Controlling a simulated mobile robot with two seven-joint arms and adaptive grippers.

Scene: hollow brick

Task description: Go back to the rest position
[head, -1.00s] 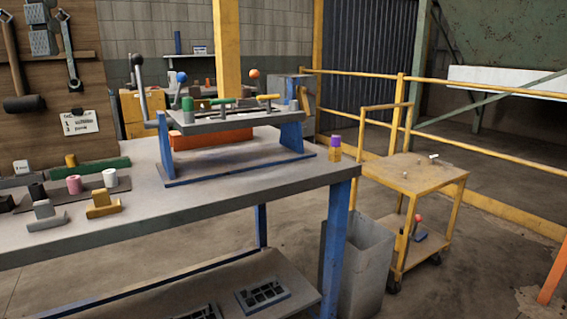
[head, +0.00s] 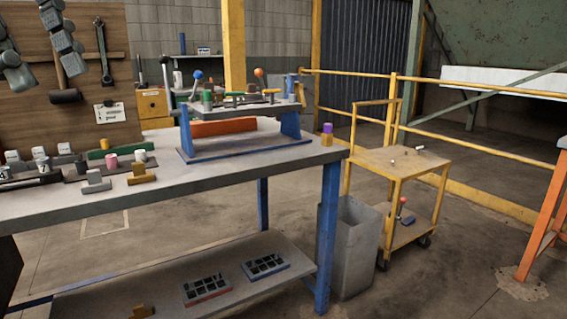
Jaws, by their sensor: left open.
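My left gripper (head: 47,77) shows at the top left, in front of the brown tool board. Its two grey fingers hang downward and stand apart, with nothing seen between them. It is above the left end of the workbench (head: 225,176) and clear of the bench top in the picture. Its upper part is cut off by the frame edge. My right gripper is not in view.
A blue-legged rack (head: 290,125) and several small blocks stand on the bench. A grey bin (head: 355,250) and a yellow cart (head: 400,160) stand to its right. An orange stand (head: 545,220) is at the far right.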

